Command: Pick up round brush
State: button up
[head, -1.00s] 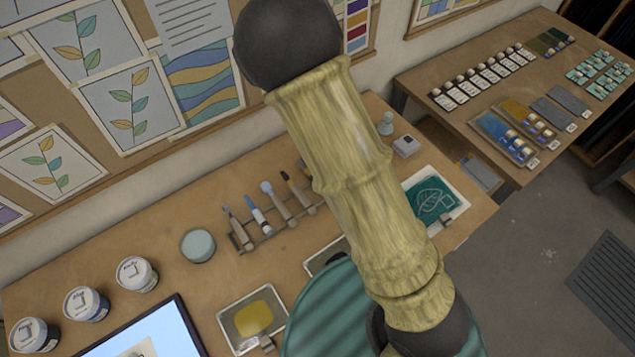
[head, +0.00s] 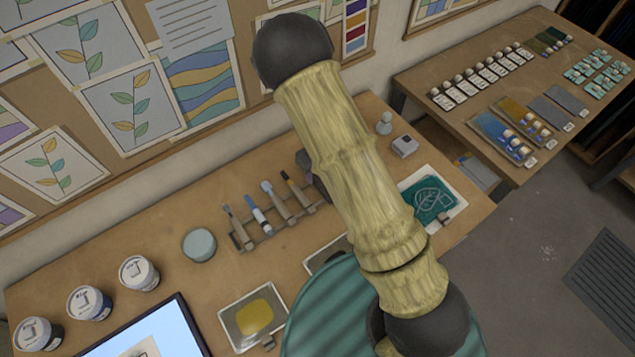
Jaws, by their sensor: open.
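Several brushes lie side by side in a brush rack (head: 243,243) on the workbench. From left to right there is a grey-handled brush (head: 236,226), a blue and white brush (head: 257,213), a brush with a pale rounded end (head: 274,200) and one with a yellow and dark end (head: 293,190). I cannot tell for sure which is the round brush. My arm's bamboo-like link crosses the middle of the view, just right of the rack, and hides part of the bench. My gripper is not clearly visible. A dark shape beside the rack's right end is partly covered by my arm.
A pale round pot (head: 199,245) stands left of the rack. Lidded jars (head: 139,273), a screen (head: 150,335) and a tray with yellow paint (head: 253,318) are nearer. Bare bench shows around the pot.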

jog(key=shift+w+a+f+p, duration=0.1)
jog(key=shift+f+p, duration=0.8)
jog(key=shift+f, duration=1.65)
grip_shut()
notch_tip(320, 180, up, 10)
jog(key=b, duration=0.1)
jog(key=shift+b, duration=0.35)
